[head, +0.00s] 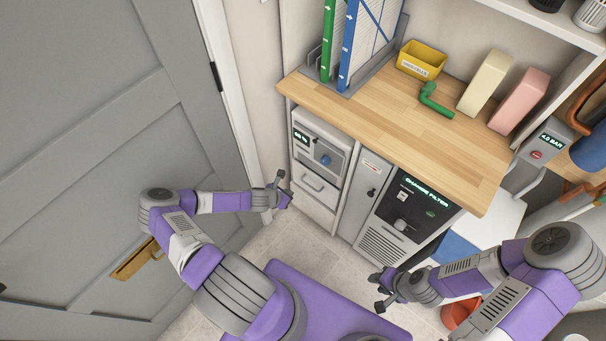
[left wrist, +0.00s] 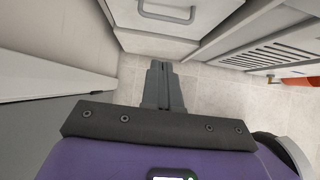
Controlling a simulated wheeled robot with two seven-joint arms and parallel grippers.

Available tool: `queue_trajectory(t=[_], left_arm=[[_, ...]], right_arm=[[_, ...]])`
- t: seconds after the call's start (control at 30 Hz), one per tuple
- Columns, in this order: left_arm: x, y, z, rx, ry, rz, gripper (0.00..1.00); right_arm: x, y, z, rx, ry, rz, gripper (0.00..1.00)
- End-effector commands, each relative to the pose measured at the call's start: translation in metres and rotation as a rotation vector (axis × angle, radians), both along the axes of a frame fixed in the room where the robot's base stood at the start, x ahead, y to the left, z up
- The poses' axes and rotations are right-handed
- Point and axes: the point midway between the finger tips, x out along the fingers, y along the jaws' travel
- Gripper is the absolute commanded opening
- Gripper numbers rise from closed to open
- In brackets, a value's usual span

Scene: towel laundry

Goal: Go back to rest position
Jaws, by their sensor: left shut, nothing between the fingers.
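My left gripper (head: 284,190) is held out over the floor in front of the white drawer unit (head: 316,185). In the left wrist view its two grey fingers (left wrist: 163,68) lie together with nothing between them, pointing toward the floor tiles and cabinet fronts. My right gripper (head: 379,292) is low in front of the vented machine marked CHANGE FILTER (head: 408,211). Its dark fingertips look apart and hold nothing that I can see. Neither gripper visibly touches anything.
A grey door with a brass handle (head: 137,260) is at the left. A red bucket (head: 460,314) stands near my right arm. Tiled floor between the grippers is clear.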

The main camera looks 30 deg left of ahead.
Motion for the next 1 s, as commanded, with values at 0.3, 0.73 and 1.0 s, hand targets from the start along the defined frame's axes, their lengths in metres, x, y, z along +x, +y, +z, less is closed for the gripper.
queue_trajectory(t=[0.3,0.73,1.0], left_arm=[[0.000,-0.005,0.002,0.008,-0.001,-0.026,0.00],[-0.046,-0.179,0.037,0.388,-0.128,-1.156,0.00],[-0.117,-0.223,0.068,0.670,-0.293,-1.948,0.00]], right_arm=[[0.000,0.000,0.000,0.000,0.001,0.000,0.36],[0.000,0.000,0.000,0.000,0.000,0.000,0.36],[0.000,0.000,0.000,0.000,0.000,0.000,0.36]])
